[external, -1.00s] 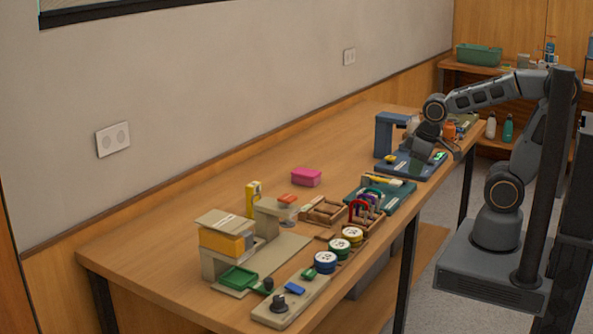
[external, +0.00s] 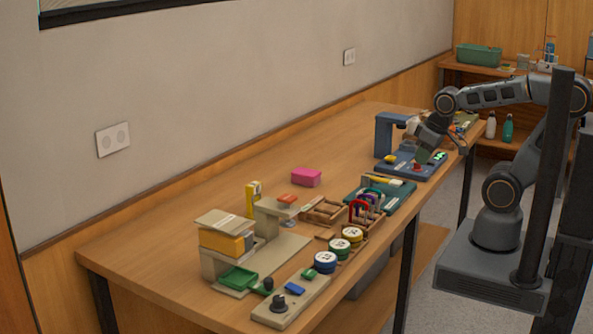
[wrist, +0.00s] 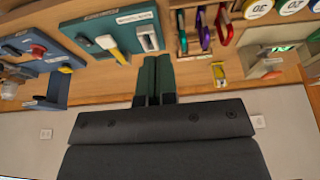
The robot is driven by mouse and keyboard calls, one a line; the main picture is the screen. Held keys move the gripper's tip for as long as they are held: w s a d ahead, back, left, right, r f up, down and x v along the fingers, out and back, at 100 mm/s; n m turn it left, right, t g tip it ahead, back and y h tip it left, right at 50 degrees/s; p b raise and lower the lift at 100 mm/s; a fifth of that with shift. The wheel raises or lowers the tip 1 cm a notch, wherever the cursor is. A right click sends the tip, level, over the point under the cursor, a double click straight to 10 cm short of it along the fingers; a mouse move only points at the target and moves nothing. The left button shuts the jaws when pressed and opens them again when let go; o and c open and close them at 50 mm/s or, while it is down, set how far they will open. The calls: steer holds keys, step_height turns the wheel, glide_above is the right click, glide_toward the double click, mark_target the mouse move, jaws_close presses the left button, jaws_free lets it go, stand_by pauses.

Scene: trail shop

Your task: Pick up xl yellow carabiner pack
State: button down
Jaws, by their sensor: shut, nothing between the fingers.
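A small upright yellow pack (external: 252,199) stands on the table left of centre; a yellow item on the bare table in the wrist view (wrist: 219,74) looks like the same one. I cannot read a size on it, so I cannot tell if it is the XL carabiner pack. Coloured carabiners (external: 362,208) stand in a wooden tray and also show at the top of the wrist view (wrist: 204,30). My gripper (external: 422,155) is shut and empty above the blue station at the table's far end. Its dark green fingers (wrist: 157,62) lie together in the wrist view.
The blue station (external: 384,138) has a tall post and a red button (external: 416,168). A green board (external: 398,193) with a yellow-handled tool, a pink box (external: 306,177), round tins (external: 326,262) and a beige stand (external: 218,262) occupy the table. The wall-side strip is mostly clear.

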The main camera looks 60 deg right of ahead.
steer(key=c, duration=1.8)
jaws_free()
steer(key=o, duration=1.5)
steer(key=shift+w, duration=0.1)
steer(key=w+a+r+n+t+y, duration=0.1)
steer(key=w+a+r+t+y, duration=0.1)
steer(key=w+a, duration=0.35)
steer(key=w+a+r+n+t+y, duration=0.1)
steer(key=w+a, duration=0.1)
steer(key=w, duration=0.6)
steer(key=m+t+h, duration=0.2)
steer(key=t+h, duration=0.1)
steer(key=t, duration=0.3)
glide_above(258, 191)
steer(key=s, duration=0.6)
step_height(258, 191, down, 5)
steer(key=shift+t, duration=0.3)
steer(key=shift+w+f+b, duration=0.25)
steer(key=shift+w+f, duration=1)
steer(key=shift+f, duration=0.7)
steer(key=shift+w+f+b, duration=0.25)
steer(key=shift+w+f, duration=0.95)
steer(key=shift+f, duration=0.8)
steer(key=shift+w+f+b, duration=0.25)
steer(key=shift+w+f, duration=1)
steer(key=shift+f, duration=0.7)
